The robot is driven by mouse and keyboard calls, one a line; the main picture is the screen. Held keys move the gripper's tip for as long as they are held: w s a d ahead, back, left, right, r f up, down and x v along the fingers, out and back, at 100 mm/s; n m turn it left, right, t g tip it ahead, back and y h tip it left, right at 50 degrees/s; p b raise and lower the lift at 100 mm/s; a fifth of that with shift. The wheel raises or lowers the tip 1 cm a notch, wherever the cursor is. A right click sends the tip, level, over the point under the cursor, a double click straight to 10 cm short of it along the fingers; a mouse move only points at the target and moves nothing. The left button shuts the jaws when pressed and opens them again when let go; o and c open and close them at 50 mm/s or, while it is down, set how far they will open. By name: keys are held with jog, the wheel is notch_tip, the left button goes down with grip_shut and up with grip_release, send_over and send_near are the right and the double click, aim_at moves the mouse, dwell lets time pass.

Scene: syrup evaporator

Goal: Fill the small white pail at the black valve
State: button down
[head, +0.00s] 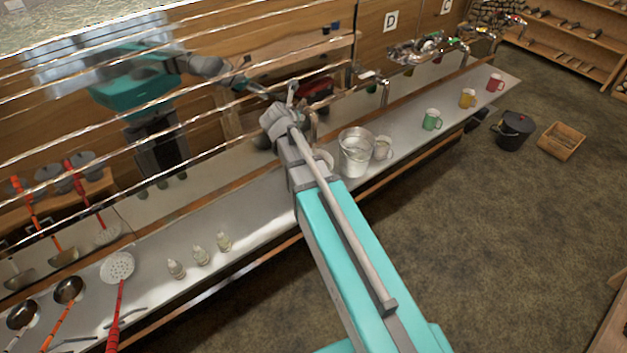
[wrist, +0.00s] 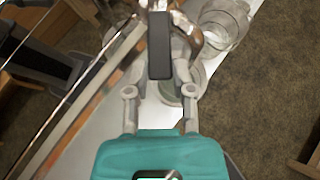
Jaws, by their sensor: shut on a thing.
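My gripper (head: 290,98) is at the tap row along the back of the metal counter. In the wrist view its fingers (wrist: 159,92) are closed about an upright black handle, which I take to be the black valve (wrist: 159,45). A metal spout (wrist: 190,38) curves down just beyond it. A pale round vessel, probably the small white pail (wrist: 197,78), stands below the spout and is partly hidden by my gripper. In the head view only a pale edge of it (head: 325,158) shows beside my arm. Its fill level cannot be seen.
A large clear pail (head: 357,152) and a pale mug (head: 383,148) stand close right. Green (head: 431,120), yellow (head: 468,98) and red (head: 495,83) mugs stand farther along. A reflective wall backs the counter.

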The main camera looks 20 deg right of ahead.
jog(key=shift+w+a, duration=0.15)
dwell(0.3)
jog(key=a+m+g+h, duration=0.1)
jog(key=w+m+g+h, duration=0.1)
jog(key=m, duration=0.1)
jog(key=shift+w+a, duration=0.25)
jog(key=shift+a, duration=0.15)
jog(key=shift+w, duration=0.1)
jog(key=w+m+g+h, duration=0.1)
jog(key=a+m+g+h, duration=0.1)
jog(key=m, duration=0.1)
jog(key=shift+w+a, duration=0.15)
jog(key=shift+w, duration=0.25)
